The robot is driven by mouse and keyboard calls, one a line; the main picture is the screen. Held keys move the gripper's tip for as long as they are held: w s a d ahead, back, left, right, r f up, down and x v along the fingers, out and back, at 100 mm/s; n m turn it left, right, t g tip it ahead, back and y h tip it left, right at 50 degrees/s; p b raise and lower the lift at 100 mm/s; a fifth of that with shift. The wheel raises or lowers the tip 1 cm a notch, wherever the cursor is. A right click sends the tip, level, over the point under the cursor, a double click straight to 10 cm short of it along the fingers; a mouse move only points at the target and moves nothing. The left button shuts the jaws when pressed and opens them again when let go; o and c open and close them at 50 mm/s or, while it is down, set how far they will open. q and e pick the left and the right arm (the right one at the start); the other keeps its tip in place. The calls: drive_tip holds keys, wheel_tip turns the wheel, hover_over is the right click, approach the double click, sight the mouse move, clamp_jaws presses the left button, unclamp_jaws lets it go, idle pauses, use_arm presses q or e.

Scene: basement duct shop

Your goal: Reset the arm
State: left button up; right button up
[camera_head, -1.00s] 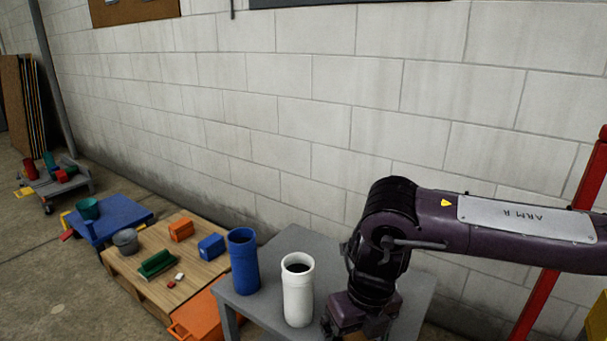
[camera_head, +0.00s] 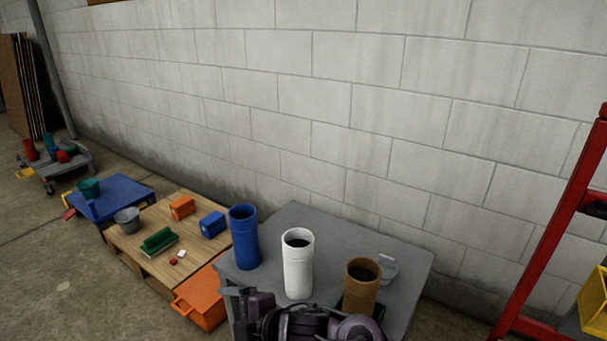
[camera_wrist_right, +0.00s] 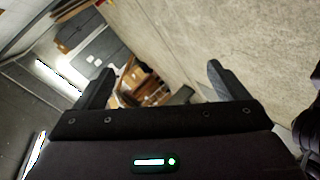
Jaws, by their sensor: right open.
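My right arm is folded low at the bottom middle of the head view, in front of the grey table (camera_head: 405,262). In the right wrist view my right gripper (camera_wrist_right: 160,72) has its two dark fingers spread wide apart. Nothing is held between them. Beyond the fingers that view shows a tilted stretch of the room, with bright ceiling lights, a pale wall and distant brown items. My left gripper is not in view.
A blue cylinder (camera_head: 244,238), a white cylinder (camera_head: 298,268) and a brown cylinder (camera_head: 361,288) stand on the grey table close to my arm. An orange bin (camera_head: 203,298) and a wooden pallet (camera_head: 155,240) lie left. A red rack (camera_head: 560,225) stands right.

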drive_tip(key=s+d+f+m+t+h, duration=0.15)
drive_tip(key=d+f+m+h, duration=0.45)
drive_tip(key=d+f+m, duration=0.85)
drive_tip(key=s+d+f+m+g+h, duration=0.3)
drive_tip(key=s+d+f+m, duration=0.1)
drive_tip(key=s+d+f, duration=0.7)
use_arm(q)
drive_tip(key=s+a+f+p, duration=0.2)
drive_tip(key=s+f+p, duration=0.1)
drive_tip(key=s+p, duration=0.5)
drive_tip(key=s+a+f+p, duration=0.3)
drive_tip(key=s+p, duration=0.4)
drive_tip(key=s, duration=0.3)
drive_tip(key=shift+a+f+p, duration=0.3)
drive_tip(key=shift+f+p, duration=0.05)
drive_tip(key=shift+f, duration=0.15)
use_arm(e)
drive_tip(key=s+d+f+m+g, duration=0.1)
drive_tip(key=s+d+f, duration=0.2)
drive_tip(key=s, duration=0.5)
drive_tip(key=s+d+f+m+g+h, duration=0.1)
drive_tip(key=s+d+f, duration=0.3)
drive_tip(key=s, duration=0.5)
drive_tip(key=s+d+f+m+g+h, duration=0.1)
drive_tip(key=s+d+f, duration=0.3)
drive_tip(key=s, duration=0.5)
wheel_tip(320, 180, down, 3)
drive_tip(key=shift+d+r, duration=0.15)
drive_tip(key=shift+c, duration=0.4)
